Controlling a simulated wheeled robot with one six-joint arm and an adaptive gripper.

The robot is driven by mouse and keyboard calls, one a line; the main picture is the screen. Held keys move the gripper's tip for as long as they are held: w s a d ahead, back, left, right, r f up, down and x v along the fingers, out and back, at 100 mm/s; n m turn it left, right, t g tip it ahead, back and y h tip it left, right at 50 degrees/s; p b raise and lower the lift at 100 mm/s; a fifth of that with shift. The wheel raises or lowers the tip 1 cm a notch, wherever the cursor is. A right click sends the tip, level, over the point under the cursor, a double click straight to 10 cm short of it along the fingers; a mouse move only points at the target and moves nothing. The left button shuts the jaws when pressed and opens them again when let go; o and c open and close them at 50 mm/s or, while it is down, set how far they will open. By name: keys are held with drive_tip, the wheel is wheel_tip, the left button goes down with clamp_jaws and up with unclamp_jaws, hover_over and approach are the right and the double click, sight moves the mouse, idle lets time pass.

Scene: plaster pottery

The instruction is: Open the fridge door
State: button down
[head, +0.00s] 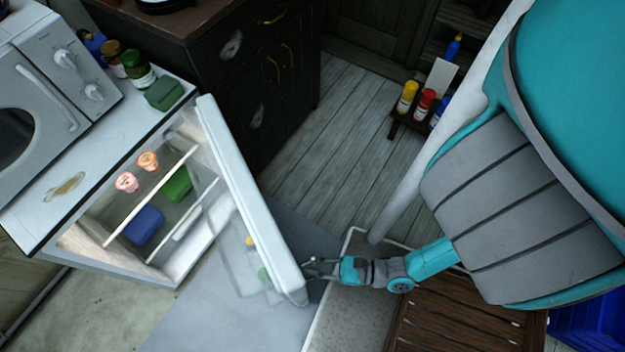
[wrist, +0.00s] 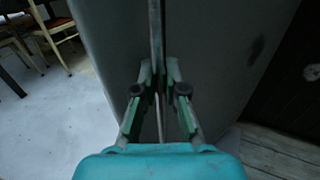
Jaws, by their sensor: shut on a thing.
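The white fridge (head: 30,215) stands at the left in the head view, its inside showing shelves with tubs and a blue and a green box. Its door (head: 250,195) stands swung wide open, with clear shelves on its inner face. My gripper (head: 312,267) is at the outer face of the door, near its free end. In the wrist view, my gripper (wrist: 159,90) is shut on the thin upright door handle (wrist: 156,35), with the grey door face (wrist: 215,50) behind it. The fridge inside is hidden in the wrist view.
A microwave (head: 50,85) and jars (head: 137,70) stand on the fridge. A dark cabinet (head: 275,100) is behind the door. Paint bottles (head: 425,103) stand on a low rack. A slatted wooden piece (head: 450,315) lies near my arm. Chairs (wrist: 50,30) show at the wrist view's left.

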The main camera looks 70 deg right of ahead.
drive_tip(key=shift+r, duration=0.15)
drive_tip(key=c, duration=1.2)
unclamp_jaws()
drive_tip(key=shift+s+d, duration=0.15)
drive_tip(key=v, duration=1.1)
drive_tip(key=shift+s, duration=0.35)
clamp_jaws()
